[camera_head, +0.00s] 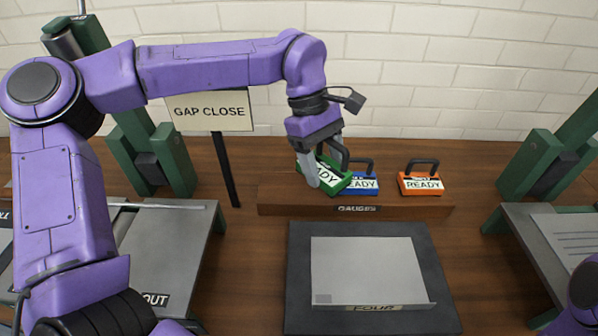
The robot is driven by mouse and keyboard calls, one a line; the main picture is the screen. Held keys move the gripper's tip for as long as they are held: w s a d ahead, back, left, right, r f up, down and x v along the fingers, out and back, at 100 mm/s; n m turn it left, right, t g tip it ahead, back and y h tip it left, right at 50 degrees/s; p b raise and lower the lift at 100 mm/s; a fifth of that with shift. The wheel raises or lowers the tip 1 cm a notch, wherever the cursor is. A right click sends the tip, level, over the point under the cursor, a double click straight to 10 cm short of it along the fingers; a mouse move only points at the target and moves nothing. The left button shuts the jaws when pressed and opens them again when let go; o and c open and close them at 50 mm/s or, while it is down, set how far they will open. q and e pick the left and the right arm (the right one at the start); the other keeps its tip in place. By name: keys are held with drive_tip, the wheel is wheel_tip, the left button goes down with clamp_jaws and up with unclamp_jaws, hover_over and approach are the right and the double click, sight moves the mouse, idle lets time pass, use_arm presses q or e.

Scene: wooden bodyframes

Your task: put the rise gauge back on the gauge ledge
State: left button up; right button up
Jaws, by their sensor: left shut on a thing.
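An orange gauge (422,185) labelled "READY" stands farther right on the ledge. My right gripper is out of view.
A dark mat (300,270) with a grey sheet (365,265) lies before the ledge. A "GAP CLOSE" sign (209,112) on a black post stands left of the ledge. Grey tables with green posts flank both sides. The ledge's right end is bare.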

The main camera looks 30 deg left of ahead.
use_arm(q)
drive_tip(key=w+a+f+p, duration=0.1)
drive_tip(key=w+a+f, duration=0.1)
drive_tip(key=a, duration=0.4)
drive_tip(key=shift+f, duration=0.2)
drive_tip(key=a+f, duration=0.1)
drive_tip(key=w+a+f, duration=0.1)
drive_tip(key=f, duration=0.1)
drive_tip(key=shift+w+a+f+p, duration=0.3)
drive_tip(key=shift+a+f, duration=0.1)
drive_tip(key=shift+c, duration=0.7)
drive_tip(key=shift+w+a+f, duration=0.1)
drive_tip(key=shift+a+f, duration=0.05)
drive_tip(key=shift+f, duration=0.2)
drive_tip(key=f, duration=0.3)
drive_tip(key=shift+w+a+f, duration=0.1)
drive_tip(key=shift+a+f, duration=0.25)
drive_tip(key=shift+a, duration=0.05)
drive_tip(key=shift+w+a+f, duration=0.1)
drive_tip(key=shift+f, duration=0.25)
drive_tip(key=o, duration=1.5)
drive_tip(key=shift+f, duration=0.1)
